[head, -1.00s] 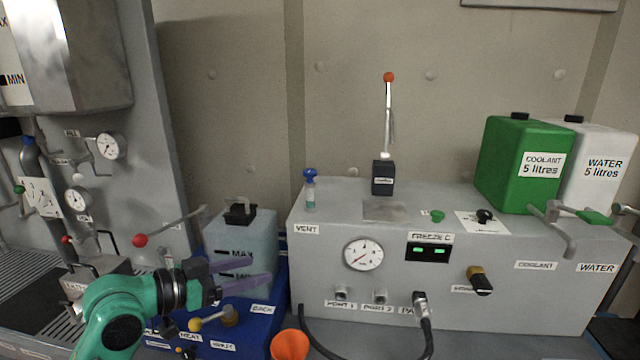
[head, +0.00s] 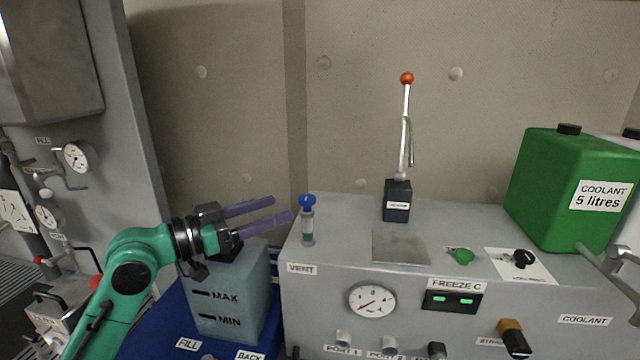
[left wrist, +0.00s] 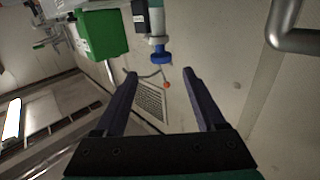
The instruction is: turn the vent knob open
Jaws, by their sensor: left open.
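The vent knob (head: 307,199) is a small blue cap on top of a clear and teal vial-like stem on the grey machine's top left corner, above the VENT label (head: 302,268). My left gripper (head: 283,208) is open, with its two purple fingers pointing right at the knob from the left, the tips just short of it in the head view. In the left wrist view the blue knob (left wrist: 161,57) shows ahead of and between the two open fingers (left wrist: 161,76), with nothing held. My right gripper is not in view.
A tall lever with an orange ball (head: 407,78) stands behind and right of the knob. A green coolant canister (head: 555,190) stands at the right. A MAX/MIN tank (head: 225,295) sits below my left gripper. A gauge (head: 372,300) is on the machine's front.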

